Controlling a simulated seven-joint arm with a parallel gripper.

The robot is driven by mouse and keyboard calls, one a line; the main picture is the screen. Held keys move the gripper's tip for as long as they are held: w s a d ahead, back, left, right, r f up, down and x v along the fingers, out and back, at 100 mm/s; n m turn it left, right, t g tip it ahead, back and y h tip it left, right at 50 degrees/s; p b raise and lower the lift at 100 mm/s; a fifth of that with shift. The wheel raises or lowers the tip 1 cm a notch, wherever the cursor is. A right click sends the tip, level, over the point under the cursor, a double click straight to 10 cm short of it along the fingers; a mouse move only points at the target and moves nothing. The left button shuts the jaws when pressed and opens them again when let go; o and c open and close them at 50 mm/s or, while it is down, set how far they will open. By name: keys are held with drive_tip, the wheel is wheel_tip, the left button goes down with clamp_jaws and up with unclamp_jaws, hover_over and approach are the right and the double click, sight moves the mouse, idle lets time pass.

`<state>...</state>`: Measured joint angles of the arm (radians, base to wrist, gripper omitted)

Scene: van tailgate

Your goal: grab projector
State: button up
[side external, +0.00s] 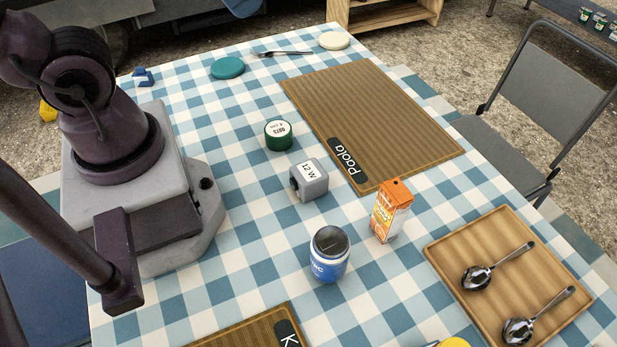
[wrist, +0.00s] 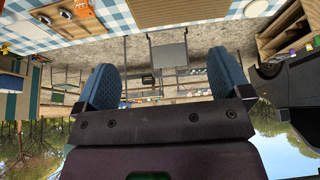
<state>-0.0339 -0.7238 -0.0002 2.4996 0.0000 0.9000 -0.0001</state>
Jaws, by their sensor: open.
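A small grey block labelled "12 W" (side external: 309,180), with a dark opening on its left side, stands on the checked tablecloth in the middle of the side external view. It may be the projector; nothing else there looks more like one. My gripper (wrist: 164,82) shows in the wrist view as two blue padded fingers, wide apart with nothing between them. The gripper is out of the side external view, so its distance from the grey block cannot be told. The grey block is not clearly visible in the wrist view.
Close to the block are a green tin (side external: 278,136), a blue jar with a dark lid (side external: 329,257) and an orange carton (side external: 391,212). A brown placemat marked "Paola" (side external: 372,115) lies behind. A wooden tray (side external: 500,233) with spoons is at right, near a chair (side external: 545,100).

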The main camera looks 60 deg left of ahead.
drive_tip(key=w+a+f+n+g, duration=0.2)
drive_tip(key=a+f+g, duration=0.15)
drive_tip(key=f, duration=0.25)
drive_tip(key=n+g+h, duration=0.2)
drive_tip(key=n+h, duration=1.1)
drive_tip(key=n, duration=0.2)
approach(305, 168)
drive_tip(key=s, duration=0.1)
drive_tip(key=s+a, duration=0.1)
drive_tip(key=shift+s+a+f, duration=0.1)
drive_tip(key=shift+s+f, duration=0.05)
drive_tip(key=shift+s, duration=0.25)
drive_tip(key=shift+w+a+r+n+t+h, duration=0.15)
drive_tip(key=shift+w+n, duration=0.1)
drive_tip(key=shift+w, duration=0.15)
drive_tip(key=shift+w+d+r+n+t+h, duration=0.1)
drive_tip(key=shift+w+n+h, duration=0.05)
drive_tip(key=shift+w+n, duration=0.15)
drive_tip(key=x, duration=0.7)
drive_tip(key=shift+w+d, duration=0.25)
drive_tip(key=shift+d, duration=0.05)
drive_tip(key=shift+w+f+x, duration=0.1)
drive_tip(key=shift+x, duration=1.2)
drive_tip(key=shift+w+f+x, duration=0.1)
drive_tip(key=shift+w+x, duration=0.05)
drive_tip(key=shift+x, duration=1.15)
drive_tip(key=c, duration=1.1)
